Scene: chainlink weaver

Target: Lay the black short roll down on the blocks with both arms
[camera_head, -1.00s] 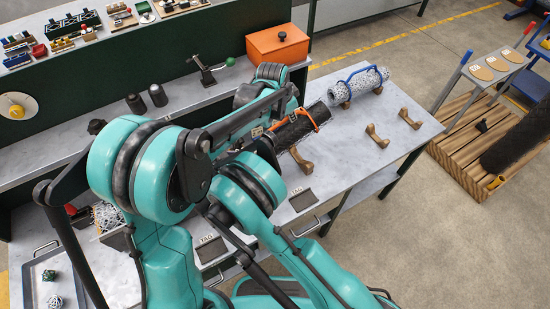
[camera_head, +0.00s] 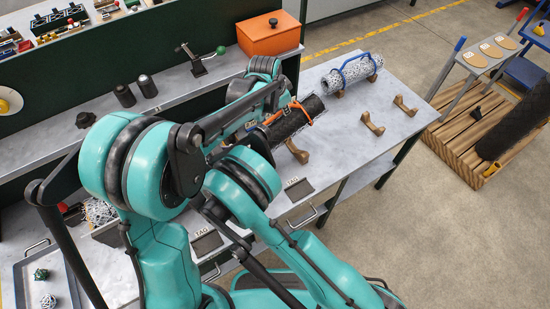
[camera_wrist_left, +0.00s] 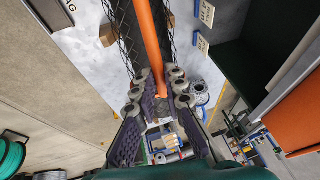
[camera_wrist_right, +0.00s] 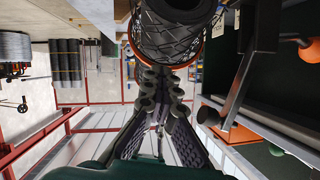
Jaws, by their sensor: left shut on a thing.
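The black short roll (camera_head: 296,116) is a dark mesh-covered cylinder with an orange handle (camera_head: 300,112). It lies slantwise over the left part of the table, beside or above a brown block (camera_head: 298,153); I cannot tell whether it touches it. Two more blocks stand bare to the right, one nearer (camera_head: 372,124) and one farther (camera_head: 405,105). In the left wrist view my left gripper (camera_wrist_left: 157,92) is shut on the orange handle. In the right wrist view my right gripper (camera_wrist_right: 162,85) has its fingertips together at the roll's orange-ringed end (camera_wrist_right: 172,40). The arms hide the roll's left end.
A white speckled roll with a blue handle (camera_head: 352,75) rests on blocks behind. The table's right end (camera_head: 425,122) is bare. A wooden pallet (camera_head: 462,140) is on the floor beyond.

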